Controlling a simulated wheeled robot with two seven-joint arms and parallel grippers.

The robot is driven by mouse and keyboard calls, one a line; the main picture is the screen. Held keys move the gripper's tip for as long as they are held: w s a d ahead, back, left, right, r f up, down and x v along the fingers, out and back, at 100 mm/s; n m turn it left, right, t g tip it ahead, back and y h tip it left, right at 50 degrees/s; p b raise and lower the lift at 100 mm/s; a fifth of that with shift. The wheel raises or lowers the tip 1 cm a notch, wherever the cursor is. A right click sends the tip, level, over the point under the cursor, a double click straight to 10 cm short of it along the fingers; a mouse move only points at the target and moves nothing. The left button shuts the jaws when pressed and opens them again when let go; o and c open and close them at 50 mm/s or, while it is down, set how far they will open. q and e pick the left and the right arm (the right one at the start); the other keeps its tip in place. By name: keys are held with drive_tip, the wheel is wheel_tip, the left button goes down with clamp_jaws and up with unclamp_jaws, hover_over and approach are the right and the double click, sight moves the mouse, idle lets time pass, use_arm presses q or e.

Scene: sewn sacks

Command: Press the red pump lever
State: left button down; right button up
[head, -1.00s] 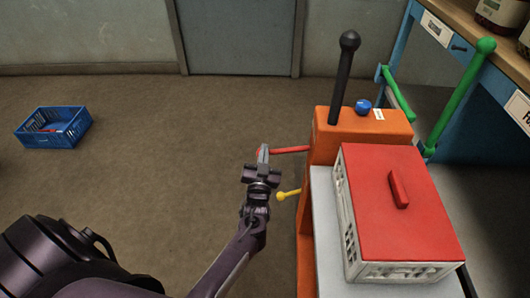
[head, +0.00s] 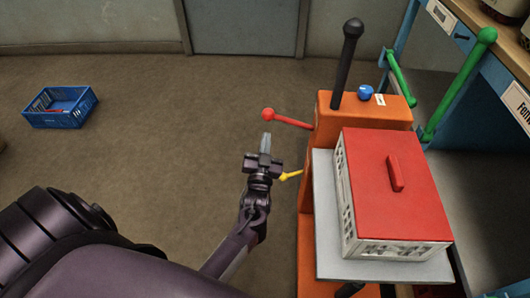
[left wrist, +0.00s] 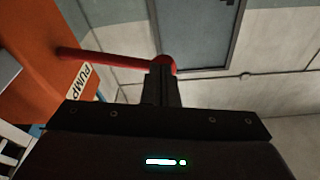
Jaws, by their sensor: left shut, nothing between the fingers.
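The red pump lever (head: 289,120) is a rod with a ball end. It sticks out leftward from the orange column (head: 308,165), its ball end higher than its root in the head view. My left gripper (head: 265,144) is shut and empty, pointing away from me, just below the ball end in the picture. In the left wrist view, the red lever (left wrist: 110,60) runs from the orange body beside a "PUMP" label (left wrist: 81,80) to the shut fingertips (left wrist: 162,72), which partly cover its ball end. I cannot tell whether they touch. My right gripper is not in view.
A yellow lever (head: 290,175) sits close right of my left gripper. A tall black lever (head: 345,65) and a blue knob (head: 365,92) top the machine. A red-lidded white crate (head: 345,205) rests on its grey platform (head: 323,235). Floor at left is clear before a blue basket (head: 60,122).

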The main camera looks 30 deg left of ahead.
use_arm(q)
drive_tip(key=v, duration=0.4)
drive_tip(key=shift+d+r, duration=0.1)
drive_tip(key=shift+d, duration=0.2)
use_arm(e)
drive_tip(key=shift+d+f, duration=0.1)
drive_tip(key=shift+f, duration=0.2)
